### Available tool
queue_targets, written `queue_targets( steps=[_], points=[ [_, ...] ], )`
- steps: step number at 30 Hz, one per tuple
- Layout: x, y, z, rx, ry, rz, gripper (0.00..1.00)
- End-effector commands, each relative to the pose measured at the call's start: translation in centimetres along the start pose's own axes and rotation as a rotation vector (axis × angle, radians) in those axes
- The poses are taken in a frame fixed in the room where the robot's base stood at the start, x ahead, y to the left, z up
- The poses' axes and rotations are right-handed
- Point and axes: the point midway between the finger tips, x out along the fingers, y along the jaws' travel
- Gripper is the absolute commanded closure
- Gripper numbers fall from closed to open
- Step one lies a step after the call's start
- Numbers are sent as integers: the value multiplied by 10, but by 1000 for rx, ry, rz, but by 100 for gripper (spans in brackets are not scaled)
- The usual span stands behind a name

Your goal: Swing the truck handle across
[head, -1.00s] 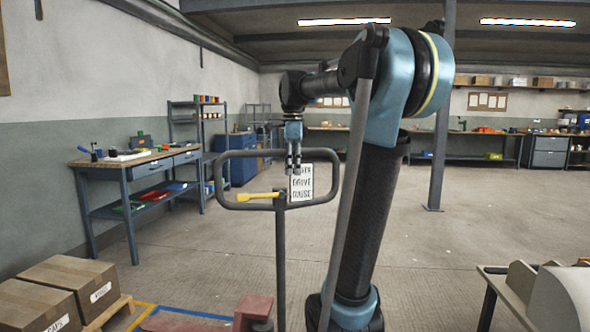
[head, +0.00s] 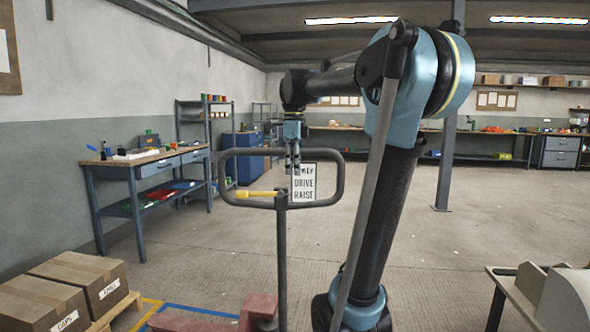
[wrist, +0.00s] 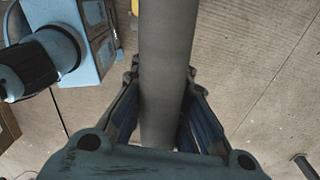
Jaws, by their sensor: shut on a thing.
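The truck handle (head: 340,182) is a dark grey rounded loop on an upright post (head: 281,255), near the middle of the head view. A yellow lever (head: 255,194) sticks out left from the post top. A white sign reading DRIVE and RAISE (head: 303,183) shows within and below the loop. My gripper (head: 292,166) points down at the loop's top bar. In the wrist view my gripper (wrist: 160,85) is shut on the grey bar of the handle (wrist: 166,35), which runs between its fingers. The finger tips are partly hidden by the bar.
Red truck parts (head: 258,308) show at the post's foot. Cartons on a pallet (head: 75,285) stand at the lower left, a workbench (head: 145,165) behind them. A bench with pale moulds (head: 500,272) is at the lower right. The floor behind the handle is open.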

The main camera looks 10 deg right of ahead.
Motion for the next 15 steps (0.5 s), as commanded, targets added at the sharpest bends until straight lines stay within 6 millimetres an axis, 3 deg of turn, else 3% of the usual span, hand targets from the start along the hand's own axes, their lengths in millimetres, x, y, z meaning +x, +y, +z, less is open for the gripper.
queue_targets(
  steps=[1,2,4,15],
  points=[
    [-1,0,3,2,-7,1,100],
    [-1,0,3,2,-6,1,80],
    [0,0,2,1,-6,1,64],
    [-1,0,1,0,-2,0,62]
  ],
)
